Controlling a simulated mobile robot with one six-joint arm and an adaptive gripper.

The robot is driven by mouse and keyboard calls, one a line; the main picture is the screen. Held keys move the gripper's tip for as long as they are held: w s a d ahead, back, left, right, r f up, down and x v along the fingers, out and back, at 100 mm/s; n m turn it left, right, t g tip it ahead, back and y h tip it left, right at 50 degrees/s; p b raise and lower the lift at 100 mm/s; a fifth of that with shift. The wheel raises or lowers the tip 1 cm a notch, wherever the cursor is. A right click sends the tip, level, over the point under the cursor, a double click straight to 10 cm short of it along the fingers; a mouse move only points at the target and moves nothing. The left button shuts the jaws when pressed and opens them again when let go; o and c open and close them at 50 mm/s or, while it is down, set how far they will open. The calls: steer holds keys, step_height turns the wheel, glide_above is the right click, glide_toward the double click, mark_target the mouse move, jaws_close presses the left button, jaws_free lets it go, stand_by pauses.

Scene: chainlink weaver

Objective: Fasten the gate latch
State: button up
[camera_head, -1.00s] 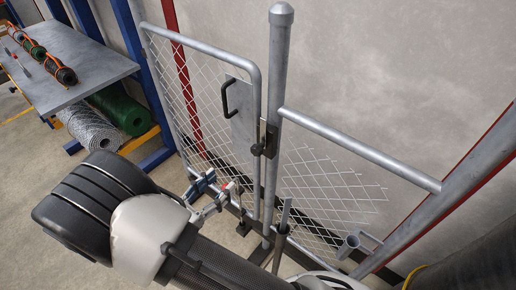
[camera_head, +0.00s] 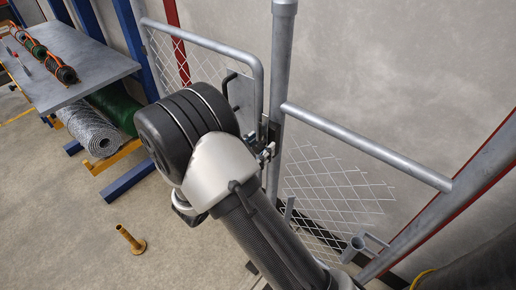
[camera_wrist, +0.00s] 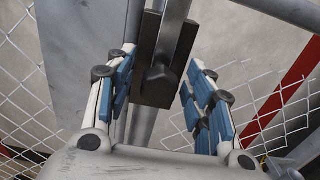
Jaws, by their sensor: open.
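The gate (camera_head: 215,45) is a grey tube frame with wire mesh, a plate and a black handle (camera_head: 227,90). Its right side stands close beside the grey post (camera_head: 283,60). The latch (camera_wrist: 158,82), a dark plate with a black knob, shows in the wrist view at the narrow gap between gate and post. My gripper (camera_wrist: 161,62) is open, its blue-padded fingers on either side of the knob. I cannot tell whether they touch it. In the head view my gripper (camera_head: 265,152) is at latch height, and my arm hides the lower gate and most of the latch.
A fixed mesh panel with a top rail (camera_head: 365,145) stands right of the post. A concrete wall (camera_head: 400,60) is behind.

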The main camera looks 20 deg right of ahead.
jaws_close()
stand_by(0.7)
